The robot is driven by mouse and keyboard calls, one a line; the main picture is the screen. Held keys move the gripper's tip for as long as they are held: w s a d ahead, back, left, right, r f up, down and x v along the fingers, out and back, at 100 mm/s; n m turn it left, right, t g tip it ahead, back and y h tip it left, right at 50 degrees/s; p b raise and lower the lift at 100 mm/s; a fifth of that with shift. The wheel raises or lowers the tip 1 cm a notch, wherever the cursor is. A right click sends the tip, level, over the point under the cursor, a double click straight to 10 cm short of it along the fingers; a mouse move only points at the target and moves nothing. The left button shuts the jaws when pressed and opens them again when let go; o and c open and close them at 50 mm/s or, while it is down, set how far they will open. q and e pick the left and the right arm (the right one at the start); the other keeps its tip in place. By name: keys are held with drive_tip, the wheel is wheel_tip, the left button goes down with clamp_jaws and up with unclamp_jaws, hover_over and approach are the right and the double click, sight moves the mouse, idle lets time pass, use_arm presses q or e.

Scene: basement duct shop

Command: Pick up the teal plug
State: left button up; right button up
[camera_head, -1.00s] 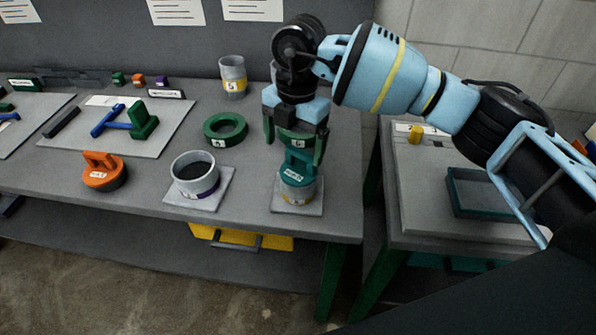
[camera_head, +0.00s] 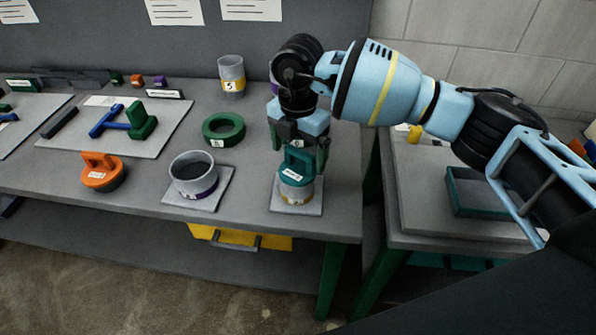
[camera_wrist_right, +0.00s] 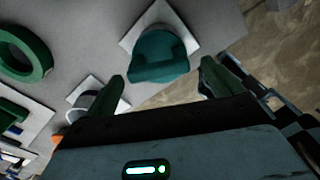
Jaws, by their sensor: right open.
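The teal plug (camera_head: 297,166) has a raised grip and a label. It sits in the top of a grey can (camera_head: 297,191) with a yellow band, on a pale square plate. My right gripper (camera_head: 299,152) is open above and slightly behind the plug, its fingers to either side. In the right wrist view the teal plug (camera_wrist_right: 160,58) shows beyond the gap between the open fingertips (camera_wrist_right: 162,74); I cannot tell whether either finger touches it. My left gripper is not in view.
An open grey can with a purple band (camera_head: 193,174) stands left of the plug. An orange plug (camera_head: 102,171), a green ring (camera_head: 224,129) and a can marked 5 (camera_head: 232,76) are on the same bench. A second bench with a teal tray (camera_head: 480,190) is at the right.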

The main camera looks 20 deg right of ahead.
drive_tip(key=shift+f, duration=1.55)
drive_tip(key=c, duration=1.2)
wheel_tip(320, 180, up, 10)
drive_tip(key=shift+r, duration=0.1)
